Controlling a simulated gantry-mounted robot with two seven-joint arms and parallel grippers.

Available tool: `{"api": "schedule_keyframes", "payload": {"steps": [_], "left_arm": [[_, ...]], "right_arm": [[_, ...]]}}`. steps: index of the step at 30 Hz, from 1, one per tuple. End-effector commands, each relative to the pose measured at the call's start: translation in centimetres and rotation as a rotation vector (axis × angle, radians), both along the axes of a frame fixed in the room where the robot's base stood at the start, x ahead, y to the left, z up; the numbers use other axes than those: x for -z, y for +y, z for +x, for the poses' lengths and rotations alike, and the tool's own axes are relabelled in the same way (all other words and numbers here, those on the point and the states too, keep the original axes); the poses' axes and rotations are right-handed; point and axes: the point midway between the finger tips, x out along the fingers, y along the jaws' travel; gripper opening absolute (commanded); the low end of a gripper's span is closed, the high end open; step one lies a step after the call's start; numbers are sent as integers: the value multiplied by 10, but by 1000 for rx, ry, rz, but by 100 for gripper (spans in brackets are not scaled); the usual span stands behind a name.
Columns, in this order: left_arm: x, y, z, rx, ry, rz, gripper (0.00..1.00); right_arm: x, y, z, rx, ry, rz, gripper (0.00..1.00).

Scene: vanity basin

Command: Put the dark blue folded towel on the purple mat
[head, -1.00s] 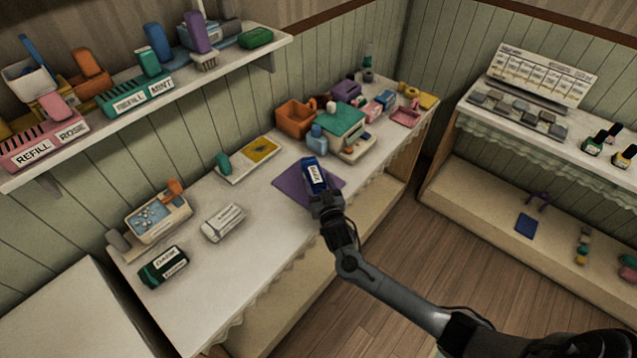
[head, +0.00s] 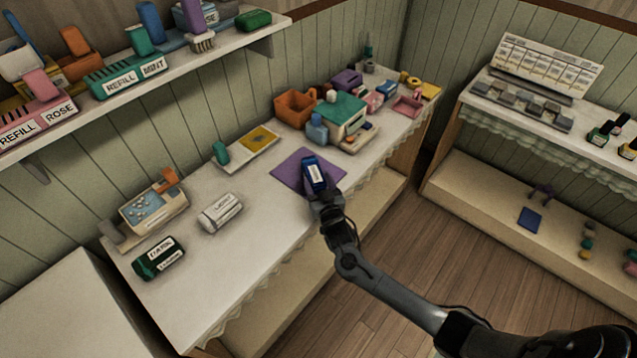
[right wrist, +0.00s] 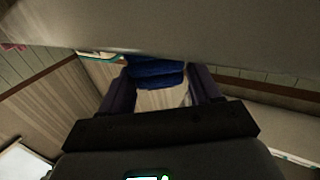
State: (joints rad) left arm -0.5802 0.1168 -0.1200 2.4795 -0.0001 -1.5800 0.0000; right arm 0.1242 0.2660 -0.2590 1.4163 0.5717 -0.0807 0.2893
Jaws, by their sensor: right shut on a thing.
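The dark blue folded towel (head: 313,173), with a white label, is held by my right gripper (head: 320,194) over the purple mat (head: 288,173) on the white counter. In the head view the towel overlaps the mat's right part, and I cannot tell whether it touches the mat. In the right wrist view the blue towel (right wrist: 155,74) sits between the two dark fingers of my right gripper (right wrist: 158,84). The gripper and towel hide part of the mat. My left gripper is not in view.
A yellow-and-white tray (head: 258,139) lies left of the mat. An orange bin (head: 296,108) and a teal-topped box (head: 343,115) stand behind it. A white labelled bundle (head: 220,213) and a dark green one (head: 158,260) lie at the front left. Counter between them and the mat is clear.

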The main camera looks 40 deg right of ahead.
Motion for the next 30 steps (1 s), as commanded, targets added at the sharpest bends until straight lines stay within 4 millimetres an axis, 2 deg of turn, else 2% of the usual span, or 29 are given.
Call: {"api": "schedule_keyframes", "payload": {"steps": [24,25,30], "left_arm": [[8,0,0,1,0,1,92],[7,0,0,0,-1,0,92],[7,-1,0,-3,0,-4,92]], "right_arm": [[10,0,0,0,-1,0,31],[9,0,0,0,-1,0,67],[9,0,0,0,0,0,92]]}}
